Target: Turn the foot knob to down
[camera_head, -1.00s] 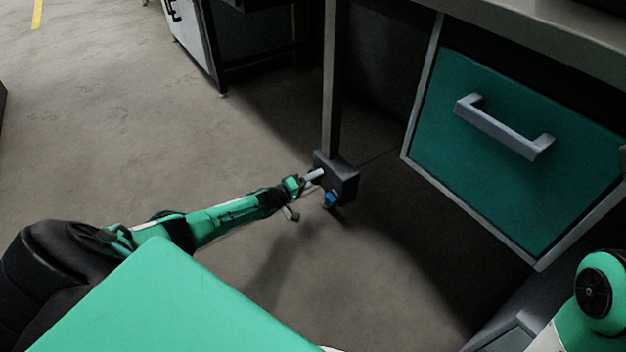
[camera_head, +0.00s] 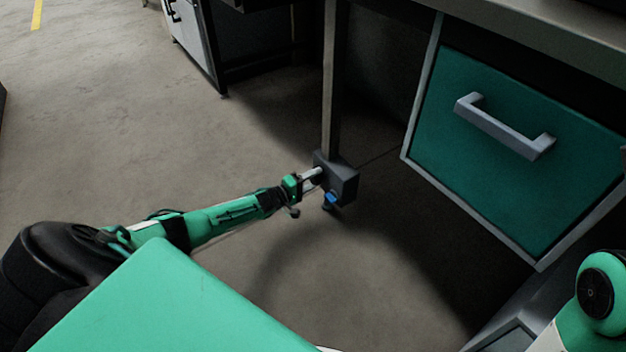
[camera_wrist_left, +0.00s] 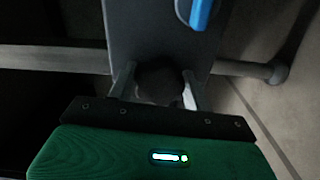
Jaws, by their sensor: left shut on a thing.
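The foot knob (camera_wrist_left: 160,78) is a dark round knob on the face of a dark grey box (camera_head: 338,182) at the bottom of the table leg. My left gripper (camera_wrist_left: 155,88) is shut on the knob, with one finger on each side of it in the left wrist view. In the head view my left gripper (camera_head: 313,177) reaches the left face of the box, and the knob is hidden there by the fingers. A blue part (camera_head: 330,198) sits low on the box and also shows at the top of the left wrist view (camera_wrist_left: 200,12). My right gripper is out of view.
The table leg (camera_head: 332,80) rises from the box. A green drawer (camera_head: 520,180) with a grey handle (camera_head: 505,128) hangs to the right. A grey bar with a rounded end (camera_wrist_left: 278,72) crosses the left wrist view. Open floor lies to the left.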

